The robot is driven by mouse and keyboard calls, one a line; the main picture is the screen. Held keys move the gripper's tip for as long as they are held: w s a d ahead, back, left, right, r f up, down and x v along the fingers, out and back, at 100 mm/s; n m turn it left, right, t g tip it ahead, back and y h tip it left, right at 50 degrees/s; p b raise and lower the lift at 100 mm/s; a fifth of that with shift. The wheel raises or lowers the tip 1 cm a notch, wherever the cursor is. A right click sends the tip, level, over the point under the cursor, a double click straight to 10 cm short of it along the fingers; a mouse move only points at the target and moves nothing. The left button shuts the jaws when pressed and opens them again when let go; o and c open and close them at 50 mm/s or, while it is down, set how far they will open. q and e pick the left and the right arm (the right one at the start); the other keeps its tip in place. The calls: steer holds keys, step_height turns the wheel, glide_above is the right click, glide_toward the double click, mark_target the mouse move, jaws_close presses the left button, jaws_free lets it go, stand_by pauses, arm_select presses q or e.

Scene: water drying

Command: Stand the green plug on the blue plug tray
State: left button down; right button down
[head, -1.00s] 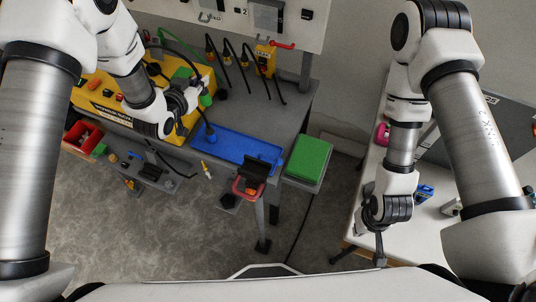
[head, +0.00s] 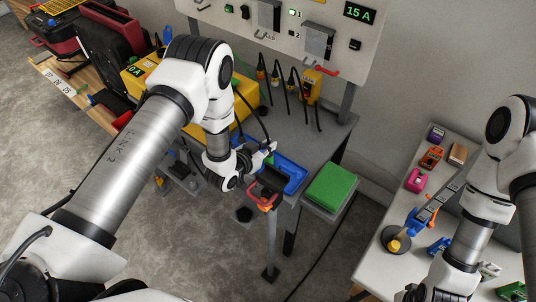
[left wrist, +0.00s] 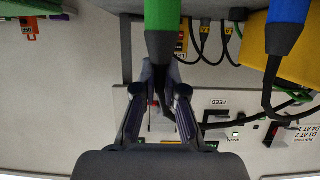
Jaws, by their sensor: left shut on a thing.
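My left gripper (head: 262,156) is over the blue plug tray (head: 290,183) on the grey bench. In the left wrist view the green plug (left wrist: 160,25) is between the fingers (left wrist: 162,95), with its dark cable end in the grip. The plug's far end runs out of the picture, so I cannot tell whether it touches the tray. A blue plug (left wrist: 288,28) with a black cable stands apart, to the right in that view. My arm hides part of the tray in the head view. My right gripper (head: 418,293) is at the bottom edge, its fingers unclear.
A yellow box (head: 240,100) stands behind the tray. Black cables hang from yellow-banded plugs (head: 276,75) at the back. A black-and-red holder (head: 268,188) is at the bench's front edge. A green pad (head: 331,187) lies to the right. A white table (head: 385,235) is further right.

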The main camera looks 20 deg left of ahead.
arm_select(q)
steer(key=shift+f, duration=0.7)
steer(key=shift+a+r, duration=0.15)
arm_select(e)
steer(key=shift+a+f, duration=0.1)
steer(key=shift+f, duration=0.35)
arm_select(q)
steer(key=c, duration=1.7)
jaws_free()
steer(key=shift+f, duration=0.2)
steer(key=o, duration=0.5)
steer(key=shift+c, duration=0.2)
